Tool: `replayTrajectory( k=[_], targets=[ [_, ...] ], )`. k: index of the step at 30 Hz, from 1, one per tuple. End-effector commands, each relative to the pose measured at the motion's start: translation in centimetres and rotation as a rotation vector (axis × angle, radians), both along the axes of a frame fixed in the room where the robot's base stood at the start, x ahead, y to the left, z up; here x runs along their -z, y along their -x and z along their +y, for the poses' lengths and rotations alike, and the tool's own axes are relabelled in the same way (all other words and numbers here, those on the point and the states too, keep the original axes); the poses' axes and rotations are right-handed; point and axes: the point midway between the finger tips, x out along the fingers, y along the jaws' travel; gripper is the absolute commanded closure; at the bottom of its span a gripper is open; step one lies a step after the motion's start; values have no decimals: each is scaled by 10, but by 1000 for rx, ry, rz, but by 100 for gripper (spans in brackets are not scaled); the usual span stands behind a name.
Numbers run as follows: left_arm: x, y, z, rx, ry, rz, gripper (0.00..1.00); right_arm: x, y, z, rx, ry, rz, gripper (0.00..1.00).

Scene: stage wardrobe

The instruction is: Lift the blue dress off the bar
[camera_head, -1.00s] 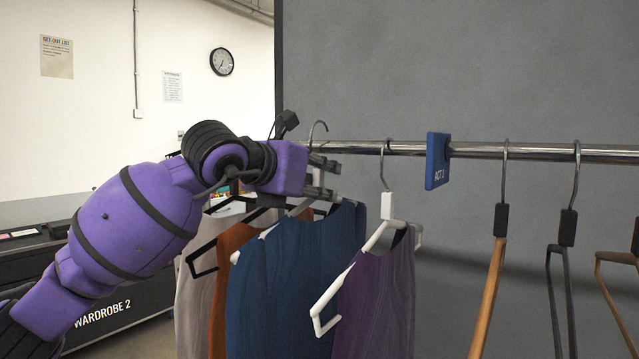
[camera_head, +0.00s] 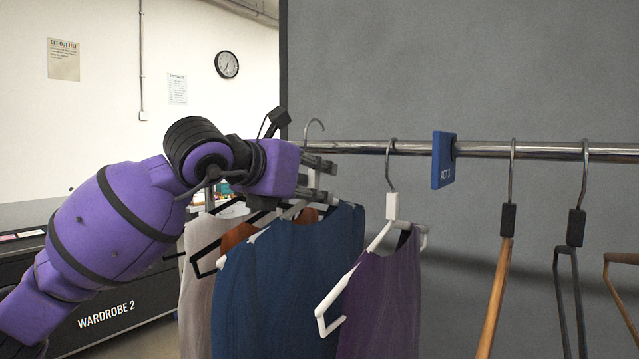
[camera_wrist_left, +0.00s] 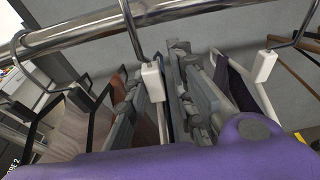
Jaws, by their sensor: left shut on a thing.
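The blue dress (camera_head: 285,285) hangs from its hanger among other garments on the bar (camera_head: 480,150). The hanger's hook (camera_head: 316,125) stands higher over the bar than the neighbouring hooks. I cannot tell whether its tip is clear of the bar. My left gripper (camera_head: 322,178) is just below the bar, shut on the dress's hanger at its neck. The left wrist view shows the pale neck block (camera_wrist_left: 153,82) between the fingers and the hook crossing in front of the bar (camera_wrist_left: 185,8). The gripper hides part of the hanger. My right gripper is not in view.
A purple garment (camera_head: 385,300) on a white hanger is close on the right. An orange garment and a pale garment (camera_head: 197,285) are close on the left. A blue tag (camera_head: 443,160) and several bare hangers are farther right. A grey wall (camera_head: 480,70) stands behind.

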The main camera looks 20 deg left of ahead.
Motion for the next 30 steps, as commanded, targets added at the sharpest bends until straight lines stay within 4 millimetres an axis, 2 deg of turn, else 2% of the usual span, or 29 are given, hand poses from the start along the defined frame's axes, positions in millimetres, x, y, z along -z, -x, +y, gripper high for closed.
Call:
replayTrajectory(
  k=[30],
  targets=[
    [0,46,17,0,-1,-3,100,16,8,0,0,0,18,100]
  ],
)
